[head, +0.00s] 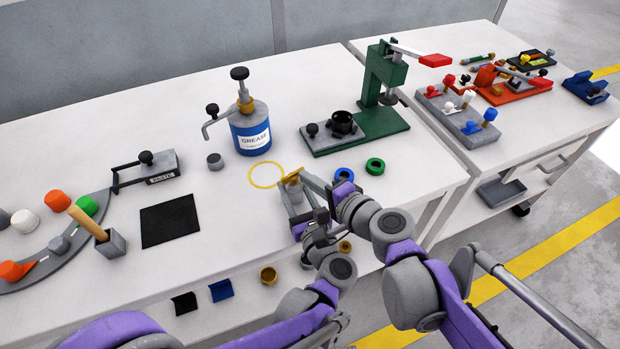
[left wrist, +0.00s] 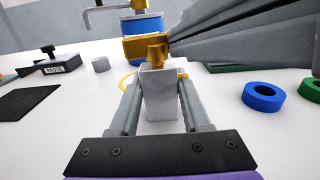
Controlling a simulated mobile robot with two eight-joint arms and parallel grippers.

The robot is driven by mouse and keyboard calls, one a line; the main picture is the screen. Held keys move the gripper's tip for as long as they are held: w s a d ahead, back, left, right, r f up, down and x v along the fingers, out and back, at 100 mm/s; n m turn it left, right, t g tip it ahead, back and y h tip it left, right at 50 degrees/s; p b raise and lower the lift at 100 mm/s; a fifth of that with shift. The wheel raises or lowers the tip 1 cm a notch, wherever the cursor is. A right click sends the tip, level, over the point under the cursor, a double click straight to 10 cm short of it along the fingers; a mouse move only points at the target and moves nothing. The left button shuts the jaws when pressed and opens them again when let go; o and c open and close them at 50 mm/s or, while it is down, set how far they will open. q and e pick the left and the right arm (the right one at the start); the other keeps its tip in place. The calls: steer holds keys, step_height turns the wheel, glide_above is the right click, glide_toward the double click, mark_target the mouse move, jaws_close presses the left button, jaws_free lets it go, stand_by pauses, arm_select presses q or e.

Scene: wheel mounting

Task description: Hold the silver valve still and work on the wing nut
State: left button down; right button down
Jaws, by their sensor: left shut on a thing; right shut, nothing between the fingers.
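The silver valve (left wrist: 160,97) is a pale upright block between my left gripper's fingers (left wrist: 155,105) in the left wrist view. The brass wing nut (left wrist: 143,48) sits on top of it, and also shows in the head view (head: 290,178). My left gripper (head: 295,205) is shut on the valve, above the table's front part. My right gripper (left wrist: 180,42) comes in from the right, shut and empty, with its tips right beside the wing nut. I cannot tell whether they touch. In the head view, my grippers hide most of the valve.
A blue grease pot (head: 249,128) stands behind the valve, near a yellow ring marking (head: 265,175). Blue (head: 344,175) and green (head: 375,166) rings lie to the right. A green press (head: 383,120) stands farther back. A black mat (head: 170,222) lies left.

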mark_target(304, 168)
steer(key=shift+w+d+n+g+y, duration=0.1)
steer(key=shift+w+n+g+y, duration=0.2)
steer(key=shift+n+g+y, duration=0.35)
steer(key=shift+w+d+n+g+y, duration=0.15)
steer(key=shift+w+n+g+y, duration=0.15)
steer(key=shift+n+g+y, duration=0.45)
steer(key=shift+w+d+n+g+y, duration=0.1)
steer(key=shift+w+n+g+y, duration=0.2)
steer(key=shift+n+g+y, duration=0.35)
steer(key=n+g, duration=0.1)
steer(key=g, duration=0.1)
steer(key=w+n+g+y, duration=0.1)
steer(key=n+g, duration=0.1)
steer(key=n+g+y, duration=0.1)
steer(key=n+g, duration=0.1)
steer(key=shift+w+a+n, duration=0.1)
steer(key=shift+w+n, duration=0.15)
steer(key=shift+w, duration=0.15)
steer(key=shift+w+a, duration=0.25)
steer(key=shift+w, duration=0.15)
steer(key=shift+w+a+n+g+y, duration=0.3)
steer(key=shift+w+n+g, duration=0.1)
steer(key=shift+n+g, duration=0.5)
steer(key=shift+w+a, duration=0.35)
steer(key=shift+a, duration=0.2)
steer(key=shift+w+a, duration=0.1)
steer(key=shift+a, duration=0.05)
